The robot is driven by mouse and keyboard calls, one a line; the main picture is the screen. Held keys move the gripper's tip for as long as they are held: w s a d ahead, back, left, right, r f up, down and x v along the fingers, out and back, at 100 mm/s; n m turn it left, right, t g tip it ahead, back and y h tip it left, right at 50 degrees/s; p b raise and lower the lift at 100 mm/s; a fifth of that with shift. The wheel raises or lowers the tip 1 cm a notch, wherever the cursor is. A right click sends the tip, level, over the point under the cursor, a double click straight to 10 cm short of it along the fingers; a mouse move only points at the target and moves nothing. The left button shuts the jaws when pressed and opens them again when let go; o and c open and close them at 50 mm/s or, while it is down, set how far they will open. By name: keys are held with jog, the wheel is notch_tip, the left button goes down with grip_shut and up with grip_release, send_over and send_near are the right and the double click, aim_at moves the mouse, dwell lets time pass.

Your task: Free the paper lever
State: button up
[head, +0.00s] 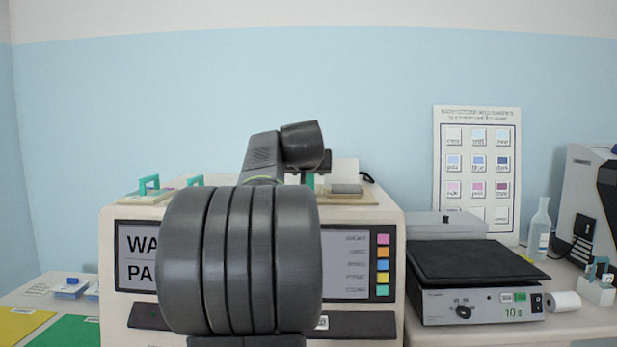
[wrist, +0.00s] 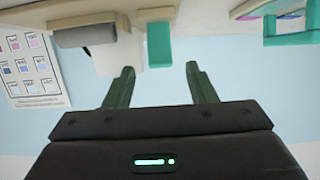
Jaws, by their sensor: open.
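A teal upright piece next to the printer paper, which looks like the paper lever (wrist: 159,45), is in the wrist view just beyond my fingertips. It also shows in the head view (head: 310,182), partly hidden by my arm. White paper (head: 345,172) stands behind a grey roller (head: 346,188) on top of the stainer; the roller (wrist: 85,34) and paper (wrist: 118,52) are left of the lever in the wrist view, which is upside down. My gripper (wrist: 160,72) is open and empty, its fingers lined up with the lever, apparently apart from it. Whether anything jams the lever is unclear.
Teal handles (head: 150,184) stand on the stainer's left top; one (wrist: 290,32) shows right of my gripper in the wrist view. A hot plate (head: 475,275), bottle (head: 540,230) and white roll (head: 564,301) are at the right. My arm blocks the stainer's middle.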

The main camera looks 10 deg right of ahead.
aim_at(309, 182)
jog(key=v, duration=0.7)
jog(key=shift+s, duration=0.25)
jog(key=shift+w, duration=0.1)
jog(key=x, duration=1.3)
jog(key=shift+w+f, duration=0.1)
jog(key=shift+w, duration=0.25)
